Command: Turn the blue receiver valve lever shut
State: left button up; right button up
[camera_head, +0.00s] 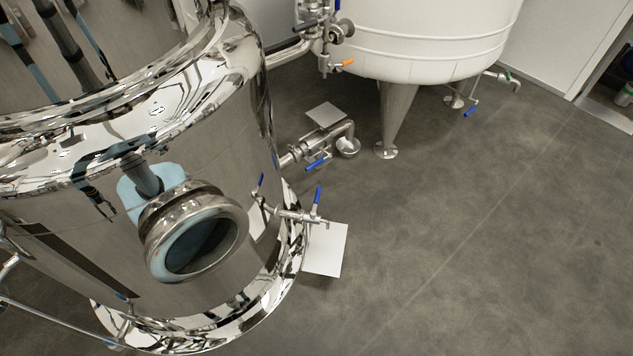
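Several blue valve levers are in view, and I cannot tell for certain which one is the receiver valve's. One blue lever (318,195) stands upright on a small steel valve (296,216) projecting from the polished tank (255,120). Another blue lever (316,163) lies slanted on a lower pipe valve behind it. A third blue lever (470,112) hangs slanted from an outlet of the white tank (420,45). Neither gripper shows directly; the light-blue and dark shapes on the polished steel look like reflections.
A round glass porthole (197,240) juts from the polished tank. An orange-handled valve (348,62) sits by the white tank, which stands on steel legs (393,120). White sheets (326,250) lie on the grey floor. The floor at right (500,240) is clear.

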aim_at(315, 164)
jog(key=i+j+z, duration=0.2)
jog(key=k+u, duration=0.15)
jog(key=u, duration=0.3)
jog(key=k+j+u, duration=0.1)
jog(key=u, duration=0.35)
jog(key=k+j+u, duration=0.1)
jog(key=u, duration=0.35)
jog(key=l+u, duration=0.3)
jog(key=l, duration=0.65)
jog(key=l+u, duration=0.35)
jog(key=l, duration=1.05)
jog(key=k+l, duration=0.1)
jog(key=l, duration=0.3)
